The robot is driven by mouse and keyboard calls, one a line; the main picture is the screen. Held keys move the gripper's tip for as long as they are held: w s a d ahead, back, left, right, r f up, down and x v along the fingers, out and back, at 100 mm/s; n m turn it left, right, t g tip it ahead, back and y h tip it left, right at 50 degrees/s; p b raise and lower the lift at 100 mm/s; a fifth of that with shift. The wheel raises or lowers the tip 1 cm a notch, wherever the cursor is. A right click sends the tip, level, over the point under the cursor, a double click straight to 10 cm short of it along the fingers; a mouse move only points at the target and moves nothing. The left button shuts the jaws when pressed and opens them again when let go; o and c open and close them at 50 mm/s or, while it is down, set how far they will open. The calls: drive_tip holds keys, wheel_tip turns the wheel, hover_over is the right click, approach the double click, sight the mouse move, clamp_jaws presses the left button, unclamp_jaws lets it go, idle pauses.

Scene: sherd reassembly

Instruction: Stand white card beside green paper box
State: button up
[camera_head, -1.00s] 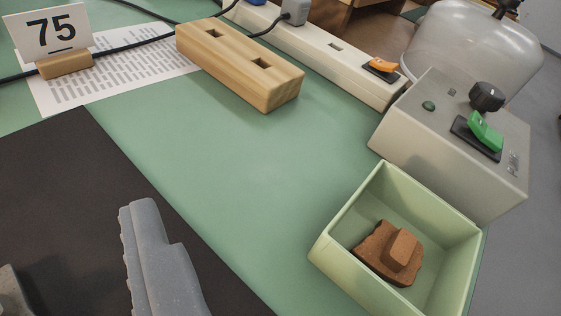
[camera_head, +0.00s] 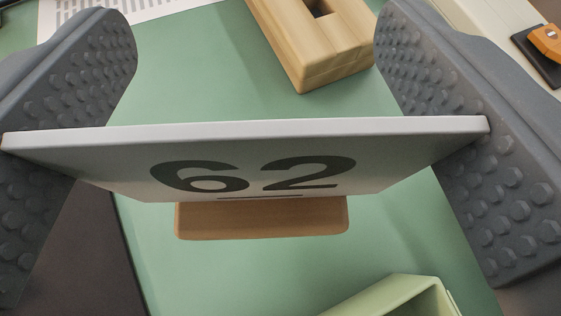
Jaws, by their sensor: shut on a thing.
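A white card (camera_head: 390,156) with the number 62 and a small wooden foot (camera_head: 262,218) spans the middle of the head camera view. My gripper (camera_head: 247,132) is shut on the card, one studded grey finger at each side edge. The card is upright, its top edge nearest the camera. I cannot tell whether its foot touches the table. The green paper box (camera_head: 396,297) shows only in part at the bottom, to the right of and nearer than the card. Its contents are out of view.
A wooden block (camera_head: 318,40) with slots lies on the green table beyond the card. A printed sheet (camera_head: 120,10) is at the top left. A power strip's orange switch (camera_head: 547,40) is at the top right. A dark mat (camera_head: 95,250) lies at the lower left.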

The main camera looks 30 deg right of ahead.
sight(261, 178)
wheel_tip(261, 178, down, 7)
drive_tip(key=shift+r+b, duration=0.2)
drive_tip(key=shift+b, duration=0.55)
drive_tip(key=o, duration=0.9)
drive_tip(key=shift+o, duration=0.2)
drive_tip(key=shift+r, duration=0.1)
drive_tip(key=shift+s+a+r, duration=0.15)
drive_tip(key=shift+s+r, duration=0.1)
drive_tip(key=shift+s, duration=0.15)
drive_tip(key=p+v, duration=0.3)
drive_tip(key=v, duration=0.8)
